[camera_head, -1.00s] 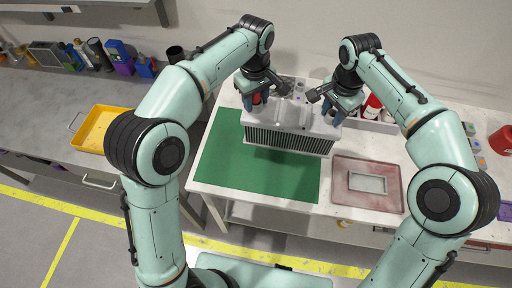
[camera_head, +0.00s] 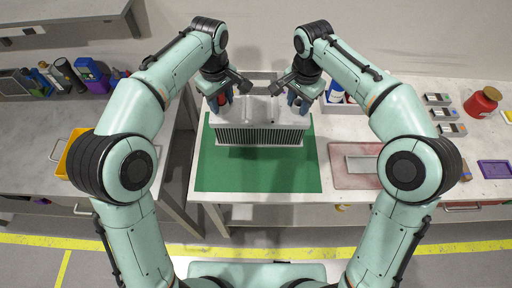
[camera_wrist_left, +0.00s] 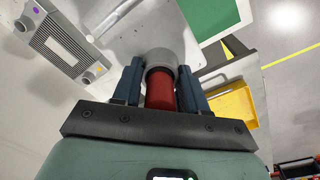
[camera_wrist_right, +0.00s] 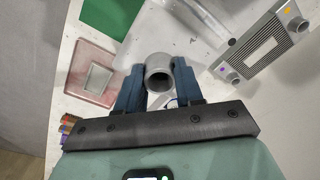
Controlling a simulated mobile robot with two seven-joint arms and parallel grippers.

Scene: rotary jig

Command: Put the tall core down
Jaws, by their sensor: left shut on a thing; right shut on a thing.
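The tall core (camera_head: 262,137) is a wide grey block with dark vertical fins and a light grey top tank. It is upright over the green mat (camera_head: 258,176); I cannot tell whether its underside touches. My left gripper (camera_head: 220,100) is shut on the core's left end; in the left wrist view its fingers (camera_wrist_left: 159,88) flank a grey pipe stub (camera_wrist_left: 162,60) with a red part inside. My right gripper (camera_head: 298,98) is shut on the right end; in the right wrist view its fingers (camera_wrist_right: 160,88) flank a grey pipe stub (camera_wrist_right: 158,66).
A pink tray (camera_head: 337,174) with a grey rectangular frame lies right of the mat. A red jar (camera_head: 483,102) and a purple tray (camera_head: 495,169) are farther right. Both wrist views show another finned unit (camera_wrist_left: 62,42) with coloured dots. The mat's front part is clear.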

